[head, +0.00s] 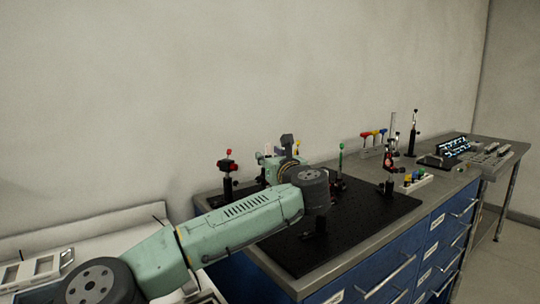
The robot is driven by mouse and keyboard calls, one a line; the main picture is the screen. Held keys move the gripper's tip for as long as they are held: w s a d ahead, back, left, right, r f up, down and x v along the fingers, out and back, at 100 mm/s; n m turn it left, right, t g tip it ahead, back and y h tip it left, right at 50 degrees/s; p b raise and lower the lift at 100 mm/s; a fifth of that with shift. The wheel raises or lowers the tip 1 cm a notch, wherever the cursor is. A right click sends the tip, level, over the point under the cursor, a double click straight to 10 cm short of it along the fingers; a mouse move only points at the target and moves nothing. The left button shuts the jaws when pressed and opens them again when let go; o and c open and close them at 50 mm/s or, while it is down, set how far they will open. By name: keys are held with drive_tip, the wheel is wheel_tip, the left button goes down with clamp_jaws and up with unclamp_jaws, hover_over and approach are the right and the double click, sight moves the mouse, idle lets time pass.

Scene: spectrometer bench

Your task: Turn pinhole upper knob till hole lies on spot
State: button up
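My arm reaches in from the lower left over the black breadboard (373,215). My gripper is mostly hidden behind my own wrist, so its fingers and what they touch do not show. A black mount with red knobs (228,165) stands on a post left of my wrist. Another mount with red knobs (390,162) stands on a post to the right. A post with a green top (340,158) stands between them. Which mount holds the pinhole, its upper knob, the hole and the light spot cannot be made out at this size.
The breadboard lies on a grey bench top (433,181) over blue drawers (400,270). Coloured-handle tools (374,135) stand at the back. A tray of small coloured parts (415,181), a tall post (412,135) and a dark lit device (452,147) are to the right.

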drive_tip(key=shift+c, duration=0.3)
clamp_jaws()
idle(0.3)
